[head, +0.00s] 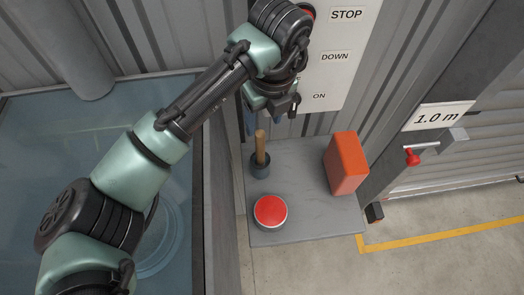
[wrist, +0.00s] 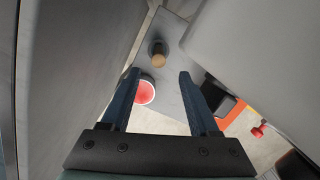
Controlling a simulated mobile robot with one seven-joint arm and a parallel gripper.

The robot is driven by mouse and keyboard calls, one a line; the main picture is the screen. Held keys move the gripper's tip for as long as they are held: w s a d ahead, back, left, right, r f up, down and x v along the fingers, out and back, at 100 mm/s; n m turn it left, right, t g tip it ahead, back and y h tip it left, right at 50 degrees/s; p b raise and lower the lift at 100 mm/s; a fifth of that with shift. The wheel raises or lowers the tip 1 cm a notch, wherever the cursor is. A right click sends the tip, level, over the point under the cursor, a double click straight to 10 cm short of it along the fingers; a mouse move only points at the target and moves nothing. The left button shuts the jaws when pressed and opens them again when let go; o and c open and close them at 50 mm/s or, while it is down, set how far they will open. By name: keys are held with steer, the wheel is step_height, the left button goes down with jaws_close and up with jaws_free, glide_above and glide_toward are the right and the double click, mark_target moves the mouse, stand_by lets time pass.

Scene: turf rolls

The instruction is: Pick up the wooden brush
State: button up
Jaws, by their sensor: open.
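The wooden brush has an upright tan handle (head: 261,147) rising from a dark round base (head: 260,166). It stands on a grey shelf (head: 300,225) near the wall, at the shelf's left side. In the wrist view the brush (wrist: 158,60) is seen nearly end-on, just beyond the fingertips and roughly centred between them.
A red round button (head: 270,211) sits in front of the brush. An orange block (head: 346,163) stands to the right on the shelf. A white panel (head: 345,50) labelled STOP, DOWN and ON is behind. A red-knobbed lever (head: 412,157) is farther right.

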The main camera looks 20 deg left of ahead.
mark_target(261, 136)
steer(key=f, duration=0.5)
steer(key=shift+a+f, duration=0.25)
steer(key=shift+a, duration=0.05)
steer(key=shift+w+a+f+p, duration=0.15)
steer(key=shift+w+f+p, duration=0.1)
steer(key=shift+f, duration=0.75)
steer(key=shift+w+a+f+p, duration=0.15)
steer(key=shift+f+p, duration=0.1)
steer(key=shift+f, duration=0.75)
steer(key=shift+w+a+f+p, duration=0.15)
steer(key=shift+f+p, duration=0.1)
steer(key=shift+f, duration=0.75)
jaws_close()
